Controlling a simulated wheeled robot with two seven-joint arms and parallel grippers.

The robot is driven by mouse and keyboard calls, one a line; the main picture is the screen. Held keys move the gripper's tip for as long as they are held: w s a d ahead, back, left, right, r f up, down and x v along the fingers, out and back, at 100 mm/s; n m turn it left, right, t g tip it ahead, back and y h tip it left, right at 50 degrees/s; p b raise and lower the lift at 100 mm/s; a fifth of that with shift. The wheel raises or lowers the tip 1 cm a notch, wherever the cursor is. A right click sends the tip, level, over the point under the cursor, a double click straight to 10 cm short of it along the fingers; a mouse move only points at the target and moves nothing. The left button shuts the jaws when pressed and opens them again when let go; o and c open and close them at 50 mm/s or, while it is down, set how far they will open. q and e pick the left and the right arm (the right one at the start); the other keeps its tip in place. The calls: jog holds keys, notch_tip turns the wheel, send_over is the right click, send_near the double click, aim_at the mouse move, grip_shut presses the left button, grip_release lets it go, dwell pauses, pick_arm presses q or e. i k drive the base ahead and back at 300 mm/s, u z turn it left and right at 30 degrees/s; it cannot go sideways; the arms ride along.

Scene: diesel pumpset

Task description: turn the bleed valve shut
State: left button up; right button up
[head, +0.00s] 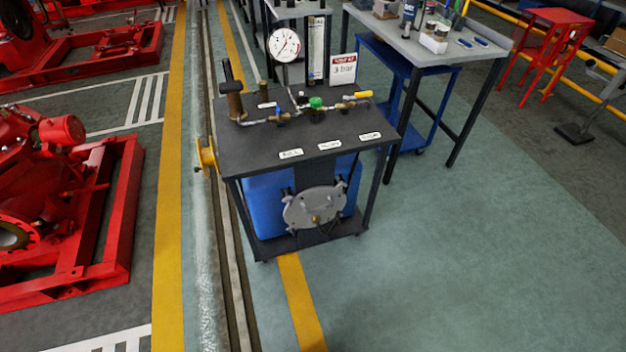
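A dark test bench (235,150) stands in the middle of the head view with a pipe run (262,120) along its top. The run carries a small blue handle (278,109), a round green knob (316,102) and a yellow lever (357,94) near its right end. The yellow lever lies roughly level. Labels on the bench top are too small to read, so I cannot tell which fitting is the bleed valve. Neither of my grippers is in view.
A brown upright cylinder (235,104) stands at the left. A grey worktable (420,48) is behind right, red machinery (60,215) at left. Floor (480,250) at front right is clear.

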aim_at(315, 103)
jog(key=k, duration=1.3)
jog(key=z, duration=0.45)
jog(key=i, duration=0.5)
jog(key=z, duration=1.05)
jog(key=i, duration=1.1)
jog(key=z, duration=0.3)
jog(key=i, duration=1.2)
jog(key=u, duration=1.25)
jog(key=i, duration=1.05)
jog(key=u, duration=1)
